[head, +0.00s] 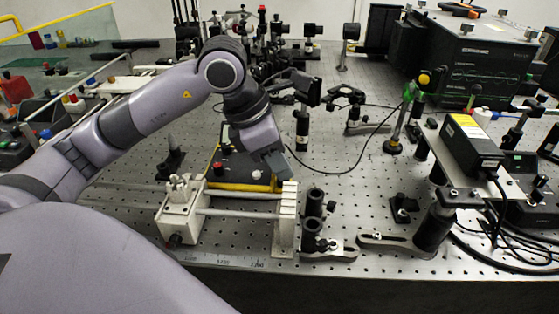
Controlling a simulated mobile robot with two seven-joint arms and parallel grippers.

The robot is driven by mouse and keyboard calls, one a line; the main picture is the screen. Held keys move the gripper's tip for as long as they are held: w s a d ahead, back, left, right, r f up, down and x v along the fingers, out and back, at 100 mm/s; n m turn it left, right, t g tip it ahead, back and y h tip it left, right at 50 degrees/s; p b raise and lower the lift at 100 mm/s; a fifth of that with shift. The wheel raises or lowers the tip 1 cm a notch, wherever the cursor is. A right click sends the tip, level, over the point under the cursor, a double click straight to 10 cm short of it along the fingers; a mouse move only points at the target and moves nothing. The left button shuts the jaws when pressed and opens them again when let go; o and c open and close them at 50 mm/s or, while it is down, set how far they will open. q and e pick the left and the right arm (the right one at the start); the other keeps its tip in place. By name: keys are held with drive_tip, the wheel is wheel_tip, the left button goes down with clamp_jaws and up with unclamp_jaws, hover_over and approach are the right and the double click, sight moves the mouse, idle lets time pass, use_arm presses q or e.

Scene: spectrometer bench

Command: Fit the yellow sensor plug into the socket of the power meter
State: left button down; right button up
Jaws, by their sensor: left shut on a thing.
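My left gripper (277,168) comes in from the left and points down at the right end of a dark, yellow-edged box with a red knob, which looks like the power meter (238,160). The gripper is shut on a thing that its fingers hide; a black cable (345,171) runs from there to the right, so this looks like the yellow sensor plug. I cannot tell whether the plug touches the meter. The meter's socket is not clear to see. My right gripper is not in view.
A white rail fixture (183,212) with rods stands in front of the meter. Black post holders (313,202) stand to its right. A green-and-yellow post (406,112) stands further right, near a black box (470,140) on a plate. Optics crowd the back.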

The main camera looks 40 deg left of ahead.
use_arm(q)
drive_tip(key=shift+s+d+f, duration=0.2)
drive_tip(key=shift+f, duration=0.2)
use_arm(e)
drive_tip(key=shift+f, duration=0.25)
use_arm(q)
drive_tip(key=c, duration=1.1)
unclamp_jaws()
drive_tip(key=shift+c, duration=0.2)
drive_tip(key=shift+o, duration=0.6)
drive_tip(key=shift+w, duration=0.1)
drive_tip(key=shift+r, duration=0.2)
